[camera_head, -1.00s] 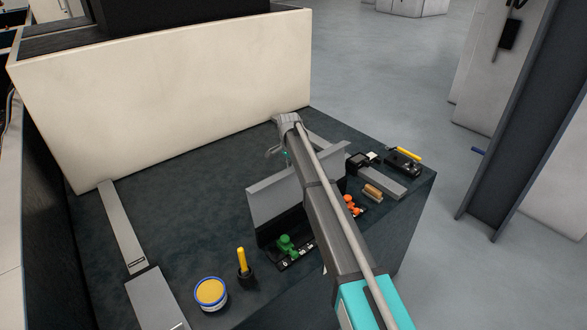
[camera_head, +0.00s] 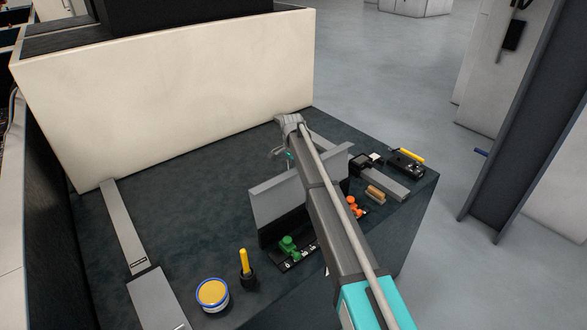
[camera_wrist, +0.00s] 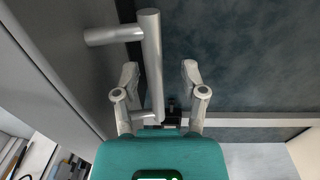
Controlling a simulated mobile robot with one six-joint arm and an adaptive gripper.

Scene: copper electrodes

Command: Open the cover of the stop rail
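A grey upright panel (camera_head: 283,203), which looks like the stop rail's cover, stands on the dark worktop in the head view. My arm crosses in front of it and hides its middle. In the wrist view the grey panel (camera_wrist: 58,62) fills the left side and carries a round metal bar handle (camera_wrist: 152,62) on two posts. My gripper (camera_wrist: 160,70) is open, with one finger on each side of the bar. The right finger is clear of the bar. The left finger is close to it; I cannot tell if they touch. In the head view the gripper (camera_head: 283,153) is small, behind the panel.
In front of the panel are a green part (camera_head: 289,246) and an orange part (camera_head: 352,205). A yellow-lidded tin (camera_head: 212,293) and a yellow-handled tool (camera_head: 246,265) stand front left. A cream wall (camera_head: 170,95) bounds the back. The left worktop is mostly clear.

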